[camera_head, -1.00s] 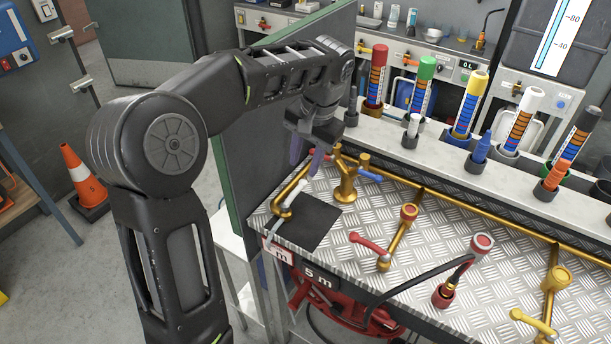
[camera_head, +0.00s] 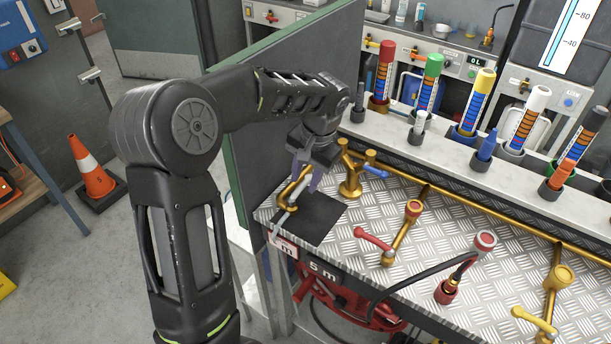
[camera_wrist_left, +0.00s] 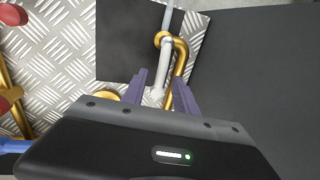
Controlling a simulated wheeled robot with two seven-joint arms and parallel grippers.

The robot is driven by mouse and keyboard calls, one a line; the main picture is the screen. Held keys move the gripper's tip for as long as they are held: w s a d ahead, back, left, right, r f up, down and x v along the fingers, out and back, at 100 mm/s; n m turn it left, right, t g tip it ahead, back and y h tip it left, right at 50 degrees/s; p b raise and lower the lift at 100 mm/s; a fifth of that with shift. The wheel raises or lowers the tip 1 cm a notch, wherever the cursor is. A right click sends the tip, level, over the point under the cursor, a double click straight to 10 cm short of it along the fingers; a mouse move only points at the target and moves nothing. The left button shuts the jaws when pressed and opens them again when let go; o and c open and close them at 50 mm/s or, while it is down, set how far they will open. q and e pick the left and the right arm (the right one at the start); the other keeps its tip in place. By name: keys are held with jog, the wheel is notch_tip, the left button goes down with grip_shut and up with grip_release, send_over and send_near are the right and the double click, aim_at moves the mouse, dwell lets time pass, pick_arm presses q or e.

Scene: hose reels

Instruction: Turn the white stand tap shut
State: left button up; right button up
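The white stand tap (camera_head: 283,194) is a gold bent pipe with a white lever, at the left end of the metal worktop beside a black mat (camera_head: 318,222). In the left wrist view its white lever (camera_wrist_left: 164,56) runs down between my purple fingers, with the gold pipe (camera_wrist_left: 181,62) just right of it. My left gripper (camera_head: 307,178) is over the tap, pointing down. In the wrist view its fingers (camera_wrist_left: 163,82) are apart, with gaps beside the lever. My right gripper is not in view.
A gold tap with a blue lever (camera_head: 374,171) stands close to the right of my left gripper. A red-lever tap (camera_head: 372,239) is further right. A green panel (camera_head: 300,75) stands close behind my left arm. Coloured tubes line the back ledge.

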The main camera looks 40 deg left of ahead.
pick_arm(q)
grip_shut()
dwell(0.3)
dwell(1.1)
